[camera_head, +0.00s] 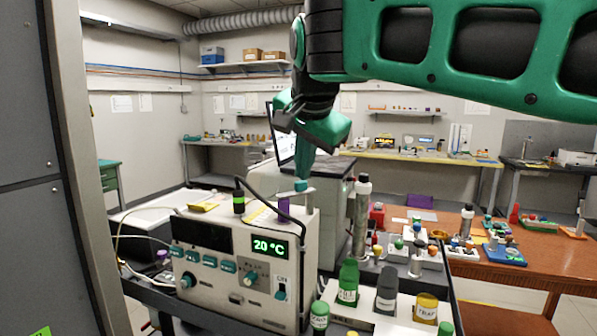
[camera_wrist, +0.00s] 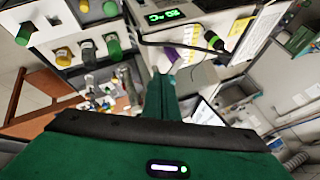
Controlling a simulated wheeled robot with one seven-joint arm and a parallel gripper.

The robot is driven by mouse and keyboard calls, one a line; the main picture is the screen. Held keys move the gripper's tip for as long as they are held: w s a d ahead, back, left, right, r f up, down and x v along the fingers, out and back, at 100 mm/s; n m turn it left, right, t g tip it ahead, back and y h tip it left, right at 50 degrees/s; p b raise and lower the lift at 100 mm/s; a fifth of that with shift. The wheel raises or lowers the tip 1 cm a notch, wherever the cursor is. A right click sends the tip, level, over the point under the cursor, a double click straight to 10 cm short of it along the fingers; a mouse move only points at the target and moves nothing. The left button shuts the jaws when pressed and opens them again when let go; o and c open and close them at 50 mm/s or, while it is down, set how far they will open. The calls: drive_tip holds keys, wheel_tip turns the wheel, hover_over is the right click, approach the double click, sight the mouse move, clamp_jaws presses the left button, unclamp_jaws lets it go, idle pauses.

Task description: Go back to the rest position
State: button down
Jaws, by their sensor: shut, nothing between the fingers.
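My gripper (camera_head: 302,183) shows in the head view at the end of my green arm. It points down just above and behind the top of the beige instrument box (camera_head: 215,262), near its right rear edge. In the wrist view my gripper (camera_wrist: 164,76) has its green fingers together, with nothing held between them. The box has a green display reading 20 °C (camera_head: 270,247), which also shows upside down in the wrist view (camera_wrist: 164,15). Whether the fingertips touch anything cannot be told.
On the box stand a black and green cylinder (camera_head: 239,200) and a purple one (camera_head: 284,208). A brown table (camera_head: 520,262) with small items lies behind. A tall grey cabinet (camera_head: 35,180) stands left.

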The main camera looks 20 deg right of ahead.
drive_tip(key=s+d+f+n+g, duration=0.1)
drive_tip(key=s+d+f+g, duration=0.1)
drive_tip(key=s+d+f, duration=0.5)
drive_tip(key=s+d+f+n+g, duration=0.2)
drive_tip(key=s+d+f, duration=0.15)
drive_tip(key=f, duration=0.45)
drive_tip(key=s+d+f+n+g, duration=0.1)
drive_tip(key=s+d+f+g, duration=0.1)
drive_tip(key=s+d+f, duration=0.35)
drive_tip(key=s+a+f+n+g+y, duration=0.1)
drive_tip(key=s+a+f+n+y, duration=0.1)
drive_tip(key=s+f, duration=0.7)
drive_tip(key=shift+s+f, duration=0.2)
drive_tip(key=shift+f, duration=0.25)
drive_tip(key=shift+w+f, duration=0.2)
drive_tip(key=shift+w, duration=0.45)
